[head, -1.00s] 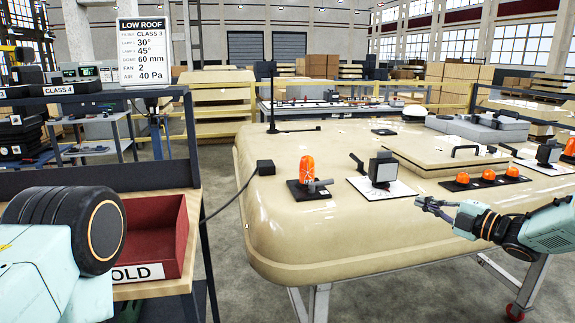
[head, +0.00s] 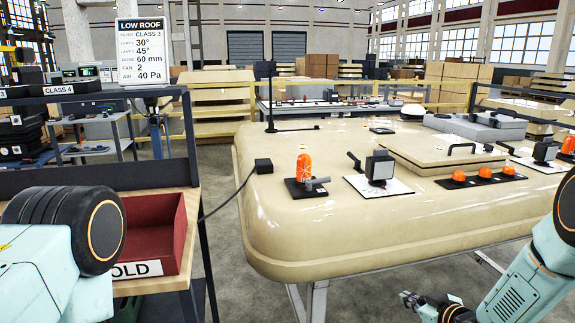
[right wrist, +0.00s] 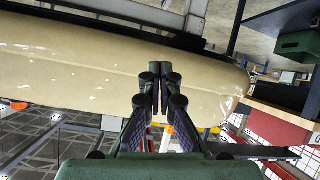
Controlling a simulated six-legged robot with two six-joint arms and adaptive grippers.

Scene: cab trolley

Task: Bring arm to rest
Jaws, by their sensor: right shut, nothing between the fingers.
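My right gripper (head: 410,299) is low at the bottom right of the head view, in front of and below the near edge of the cream cab roof (head: 400,235). Its fingers are together and empty. In the right wrist view the closed fingers (right wrist: 161,75) point at the cream roof's side (right wrist: 80,70), with nothing between them. My right arm's teal link (head: 525,285) comes in from the right edge. Of my left arm only a teal part with a dark round joint (head: 60,235) shows at the left; its gripper is not in view.
The roof carries an orange beacon (head: 304,170), a square lamp (head: 380,168), a row of orange lights (head: 483,174) and a raised hatch (head: 440,155). A red bin (head: 182,235) stands on the shelf at left. Grey floor is clear around the trolley's legs.

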